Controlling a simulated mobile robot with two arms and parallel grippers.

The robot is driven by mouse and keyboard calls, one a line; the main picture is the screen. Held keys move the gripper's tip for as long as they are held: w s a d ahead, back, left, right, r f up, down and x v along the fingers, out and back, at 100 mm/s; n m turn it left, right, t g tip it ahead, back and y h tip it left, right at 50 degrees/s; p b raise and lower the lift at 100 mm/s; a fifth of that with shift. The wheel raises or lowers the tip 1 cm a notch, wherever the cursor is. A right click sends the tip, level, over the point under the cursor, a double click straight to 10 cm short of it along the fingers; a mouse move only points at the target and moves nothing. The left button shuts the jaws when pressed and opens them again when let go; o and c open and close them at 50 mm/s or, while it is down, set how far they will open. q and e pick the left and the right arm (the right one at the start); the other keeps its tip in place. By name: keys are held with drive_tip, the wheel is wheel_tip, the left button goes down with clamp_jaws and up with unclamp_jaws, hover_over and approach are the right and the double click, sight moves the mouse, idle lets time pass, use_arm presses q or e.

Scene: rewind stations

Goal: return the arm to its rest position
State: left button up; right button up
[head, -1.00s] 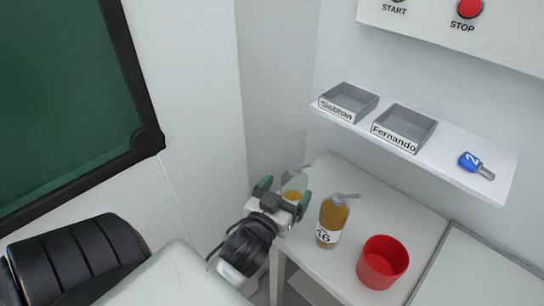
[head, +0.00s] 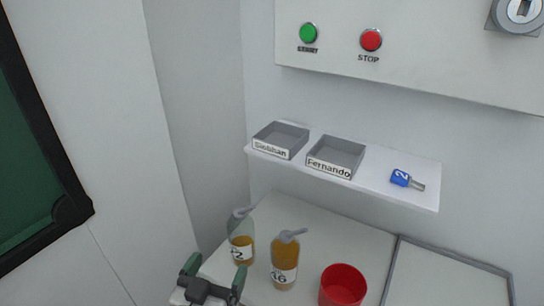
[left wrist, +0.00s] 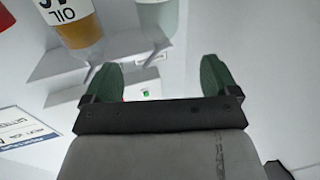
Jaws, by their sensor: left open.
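My left gripper (head: 214,274) is at the bottom edge of the head view, open, with nothing between its green fingers. It also shows open and empty in the left wrist view (left wrist: 160,78). A part-filled oil bottle (head: 241,248) with a label ending in 2 stands upright on the table, just beyond the gripper and apart from it. A fuller bottle (head: 285,264) labelled 16 stands to its right. In the left wrist view a bottle with amber oil (left wrist: 78,28) and a paler bottle (left wrist: 158,14) show at the top. My right gripper is not in view.
A red cup (head: 342,286) stands on the white table (head: 310,225), right of the bottles. Above, a shelf (head: 385,163) holds trays Siobhan (head: 281,138) and Fernando (head: 337,156) and a blue key tag (head: 401,178). A button panel (head: 430,60) overhangs it. A green board (head: 30,190) is left.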

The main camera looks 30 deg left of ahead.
use_arm(q)
drive_tip(key=shift+f, duration=0.1)
drive_tip(key=s+d+f+m+g+h, duration=0.2)
drive_tip(key=s+d+f+g, duration=0.15)
drive_tip(key=f+g, duration=0.35)
drive_tip(key=s+d+f+m+g+h, duration=0.2)
drive_tip(key=s+f+g, duration=0.3)
drive_tip(key=f+g, duration=0.2)
wheel_tip(320, 180, down, 20)
drive_tip(key=g+p, duration=0.1)
drive_tip(key=p, duration=0.1)
drive_tip(key=s+a+f+g+p, duration=0.1)
drive_tip(key=s+a+f+p, duration=0.1)
drive_tip(key=s+f, duration=1.5)
drive_tip(key=shift+s+a+f+m+g+y, duration=0.2)
drive_tip(key=shift+s+a+m+g+y, duration=0.1)
drive_tip(key=shift+a, duration=0.2)
